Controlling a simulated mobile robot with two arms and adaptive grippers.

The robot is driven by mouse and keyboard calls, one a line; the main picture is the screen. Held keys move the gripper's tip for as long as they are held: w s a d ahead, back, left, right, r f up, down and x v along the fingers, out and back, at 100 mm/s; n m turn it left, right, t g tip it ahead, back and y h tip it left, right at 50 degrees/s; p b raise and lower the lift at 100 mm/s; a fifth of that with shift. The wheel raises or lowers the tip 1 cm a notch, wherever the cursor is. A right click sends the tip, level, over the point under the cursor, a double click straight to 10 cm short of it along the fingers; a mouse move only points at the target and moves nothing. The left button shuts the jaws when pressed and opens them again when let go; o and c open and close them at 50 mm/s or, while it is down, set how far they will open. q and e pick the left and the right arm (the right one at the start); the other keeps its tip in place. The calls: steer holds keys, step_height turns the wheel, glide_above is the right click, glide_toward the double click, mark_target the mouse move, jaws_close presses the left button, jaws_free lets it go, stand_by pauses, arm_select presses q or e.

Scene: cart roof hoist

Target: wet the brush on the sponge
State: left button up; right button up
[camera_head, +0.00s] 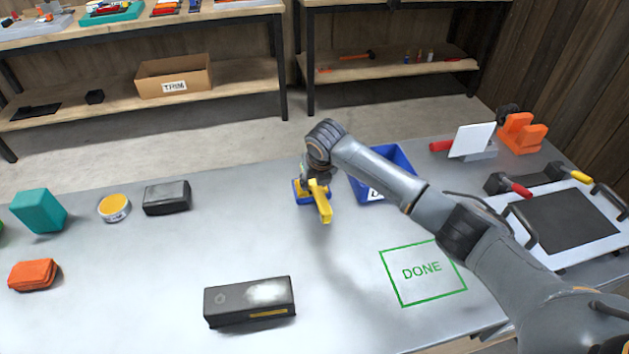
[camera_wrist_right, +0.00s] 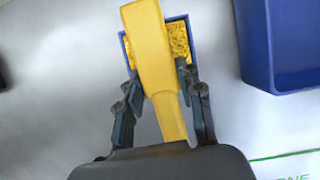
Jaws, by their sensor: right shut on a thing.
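My right gripper (camera_head: 314,178) is shut on a brush (camera_head: 322,203) with a flat yellow body. The brush also shows between the fingers in the right wrist view (camera_wrist_right: 155,62). Below and behind it is a yellow sponge (camera_wrist_right: 180,40) in a small blue tray (camera_wrist_right: 124,44). In the head view the tray (camera_head: 298,194) stands on the grey table, mostly covered by the gripper and brush. The brush overlaps the middle of the sponge in the wrist view. I cannot tell whether they touch. My left gripper is not in view.
A blue bin (camera_head: 401,157) stands just right of the sponge tray, partly behind my right arm. A black block with a whitish patch (camera_head: 250,301) lies at the front. The green DONE square (camera_head: 423,271) is empty. A yellow tin (camera_head: 114,207) and dark block (camera_head: 167,197) stand left.

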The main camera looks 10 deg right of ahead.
mark_target(314, 181)
steer(key=shift+f, duration=0.45)
stand_by(0.5)
steer(key=shift+f, duration=0.15)
stand_by(1.7)
step_height(314, 181, up, 7)
steer(key=p, duration=0.7)
steer(key=shift+p, duration=0.3)
stand_by(0.5)
